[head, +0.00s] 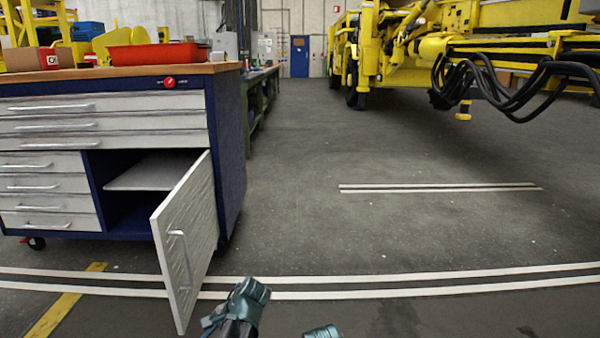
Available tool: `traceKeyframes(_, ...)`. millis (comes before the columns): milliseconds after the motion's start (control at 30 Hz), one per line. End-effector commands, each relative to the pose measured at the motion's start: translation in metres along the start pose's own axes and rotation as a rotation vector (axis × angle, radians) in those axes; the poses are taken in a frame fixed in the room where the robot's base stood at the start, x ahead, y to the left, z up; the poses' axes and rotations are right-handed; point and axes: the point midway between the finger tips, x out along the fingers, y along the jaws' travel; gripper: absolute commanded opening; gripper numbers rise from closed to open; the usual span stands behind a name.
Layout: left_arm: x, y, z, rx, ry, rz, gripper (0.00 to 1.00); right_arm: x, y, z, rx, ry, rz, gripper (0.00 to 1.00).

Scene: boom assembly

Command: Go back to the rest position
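Two teal and black parts of my own arms show at the bottom edge, one left of the middle and a smaller one near the middle. I see no gripper fingers in the head view, so neither gripper's state shows. A blue workshop cabinet (228,150) with grey drawers stands at the left. Its grey door (190,235) hangs open toward me, and the shelf (145,173) inside looks empty. The left arm part appears just right of the door's lower end; I cannot tell the gap between them.
A red tray (155,54) and a cardboard box (28,59) sit on the cabinet's wooden top. A yellow machine (470,48) with hanging black hoses (500,95) stands at the right. The grey floor (310,220) between them is clear.

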Motion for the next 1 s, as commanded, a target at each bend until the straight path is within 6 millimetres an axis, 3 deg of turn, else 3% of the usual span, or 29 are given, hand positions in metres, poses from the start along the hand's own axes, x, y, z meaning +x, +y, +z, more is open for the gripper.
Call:
traceKeyframes(33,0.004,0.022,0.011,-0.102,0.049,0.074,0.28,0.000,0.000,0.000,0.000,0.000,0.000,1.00)
traceKeyframes(100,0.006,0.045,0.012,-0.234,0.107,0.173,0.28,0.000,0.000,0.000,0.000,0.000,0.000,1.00)
traceKeyframes(433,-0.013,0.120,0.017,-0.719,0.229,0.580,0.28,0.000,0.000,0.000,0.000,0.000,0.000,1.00)
traceKeyframes(500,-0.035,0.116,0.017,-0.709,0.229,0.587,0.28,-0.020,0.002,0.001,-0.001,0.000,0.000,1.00)
traceKeyframes(767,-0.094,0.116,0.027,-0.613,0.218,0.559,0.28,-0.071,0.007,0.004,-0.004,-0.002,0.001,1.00)
traceKeyframes(1000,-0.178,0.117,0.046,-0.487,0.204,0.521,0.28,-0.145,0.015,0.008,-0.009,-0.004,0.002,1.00)
